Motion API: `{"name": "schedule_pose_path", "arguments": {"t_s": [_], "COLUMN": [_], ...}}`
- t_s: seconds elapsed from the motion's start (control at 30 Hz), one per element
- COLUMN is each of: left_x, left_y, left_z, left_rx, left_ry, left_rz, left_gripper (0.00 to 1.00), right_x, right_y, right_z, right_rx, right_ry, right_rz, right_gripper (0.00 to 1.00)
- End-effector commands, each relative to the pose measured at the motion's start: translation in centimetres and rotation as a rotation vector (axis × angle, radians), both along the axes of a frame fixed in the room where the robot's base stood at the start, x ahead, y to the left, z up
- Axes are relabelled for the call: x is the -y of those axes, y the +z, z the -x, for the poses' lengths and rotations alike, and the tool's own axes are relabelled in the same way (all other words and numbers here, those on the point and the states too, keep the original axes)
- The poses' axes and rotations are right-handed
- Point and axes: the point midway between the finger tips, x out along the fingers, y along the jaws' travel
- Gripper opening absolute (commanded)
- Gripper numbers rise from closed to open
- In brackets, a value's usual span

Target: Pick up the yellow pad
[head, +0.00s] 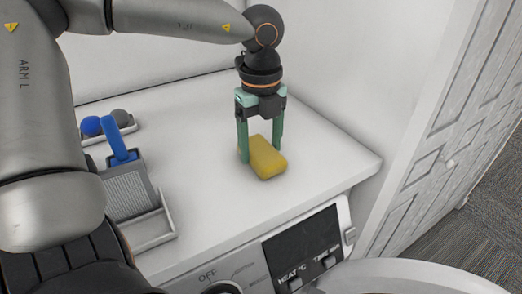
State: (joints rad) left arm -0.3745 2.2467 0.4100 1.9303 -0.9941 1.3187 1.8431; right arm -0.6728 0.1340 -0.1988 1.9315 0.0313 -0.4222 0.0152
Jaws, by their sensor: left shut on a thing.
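The yellow pad (266,160) is a small rounded yellow block on the white top of the appliance, right of the middle in the head view. My left gripper (260,155) points straight down over it with its green fingers. One finger is at the pad's left side and the other at its back right side, and the gripper is shut on the pad. The pad's underside is hidden, so I cannot tell whether it touches the top. My right gripper is not in view.
A grey tray with a blue-handled brush (122,157) stands left on the white top (190,110). Behind it, a small tray holds a blue ball (91,126) and a grey ball (120,116). The control panel (302,248) is at the front. A white panelled door (455,120) is at right.

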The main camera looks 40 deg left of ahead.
Motion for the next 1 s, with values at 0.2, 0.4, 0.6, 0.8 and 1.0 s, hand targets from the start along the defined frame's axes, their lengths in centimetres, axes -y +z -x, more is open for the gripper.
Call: {"name": "schedule_pose_path", "arguments": {"t_s": [0.2, 0.4, 0.6, 0.8, 1.0], "left_x": [0.0, 0.0, 0.0, 0.0, 0.0], "left_y": [0.9, 4.7, 8.4, 9.9, 10.0], "left_z": [-0.1, -0.1, -0.1, 0.0, 0.0], "left_rx": [0.003, 0.006, 0.003, -0.001, -0.002], "left_ry": [0.001, 0.001, 0.001, -0.002, -0.002], "left_rz": [-0.002, -0.005, -0.002, 0.0, -0.001], "left_gripper": [0.2, 0.2, 0.2, 0.2, 0.2], "right_x": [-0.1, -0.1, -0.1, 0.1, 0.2], "right_y": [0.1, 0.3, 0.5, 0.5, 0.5], "right_z": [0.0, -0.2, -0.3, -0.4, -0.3], "right_rx": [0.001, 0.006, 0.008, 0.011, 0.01], "right_ry": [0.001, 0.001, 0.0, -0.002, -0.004], "right_rz": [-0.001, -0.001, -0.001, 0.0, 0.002], "right_gripper": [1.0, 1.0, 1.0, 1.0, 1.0]}}
